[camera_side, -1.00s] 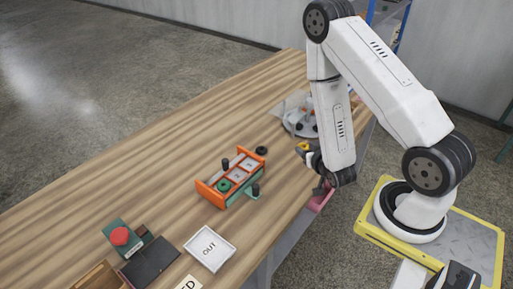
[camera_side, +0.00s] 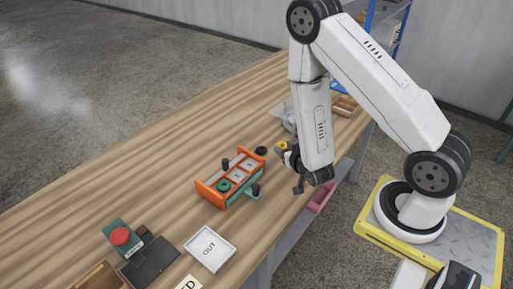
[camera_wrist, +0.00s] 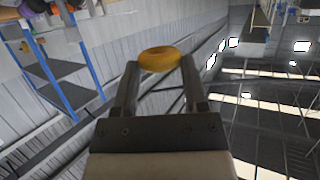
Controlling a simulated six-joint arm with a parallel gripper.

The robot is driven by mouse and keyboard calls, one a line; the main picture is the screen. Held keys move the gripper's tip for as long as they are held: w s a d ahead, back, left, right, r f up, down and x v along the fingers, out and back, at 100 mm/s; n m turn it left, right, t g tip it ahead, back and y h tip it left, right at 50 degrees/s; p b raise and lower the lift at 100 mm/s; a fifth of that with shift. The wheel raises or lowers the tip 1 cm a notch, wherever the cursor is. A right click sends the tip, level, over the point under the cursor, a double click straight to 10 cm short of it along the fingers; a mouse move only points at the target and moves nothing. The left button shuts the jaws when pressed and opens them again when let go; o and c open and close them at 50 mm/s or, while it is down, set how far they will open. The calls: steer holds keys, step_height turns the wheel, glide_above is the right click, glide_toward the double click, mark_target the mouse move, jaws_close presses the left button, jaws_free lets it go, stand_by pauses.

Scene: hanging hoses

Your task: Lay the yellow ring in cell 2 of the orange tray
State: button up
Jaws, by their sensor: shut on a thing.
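My gripper (camera_side: 284,149) is shut on the yellow ring (camera_side: 282,145) and holds it above the table, to the right of the orange tray. In the wrist view the yellow ring (camera_wrist: 160,59) sits between the two finger tips of my gripper (camera_wrist: 160,68). The orange tray (camera_side: 206,193) stands on the table with a row of cells. A green ring (camera_side: 223,185) lies in the cell at its near left end. The other cells show pale floors with markings too small to read.
A black round piece (camera_side: 261,151) lies behind the tray. Dark posts (camera_side: 255,190) stand beside it. The white OUT tray (camera_side: 210,249) and a red button (camera_side: 120,236) on a green base are at the front. Bare wood lies left of the tray.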

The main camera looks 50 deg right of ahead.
steer(key=shift+n+t+y, duration=0.3)
steer(key=shift+n+y, duration=0.4)
steer(key=shift+y, duration=0.1)
steer(key=w+a, duration=0.2)
steer(key=a, duration=0.1)
steer(key=w+a+r, duration=0.1)
steer(key=w+a, duration=0.1)
steer(key=a, duration=0.2)
steer(key=w+a, duration=0.2)
steer(key=a, duration=0.2)
steer(key=shift+w+r, duration=0.2)
steer(key=shift+w, duration=0.15)
steer(key=shift+w+a+r, duration=0.1)
steer(key=shift+w+a, duration=0.15)
steer(key=shift+a, duration=0.45)
steer(key=shift+f, duration=2.75)
steer(key=shift+f, duration=0.1)
steer(key=o, duration=1.3)
steer(key=shift+o, duration=0.2)
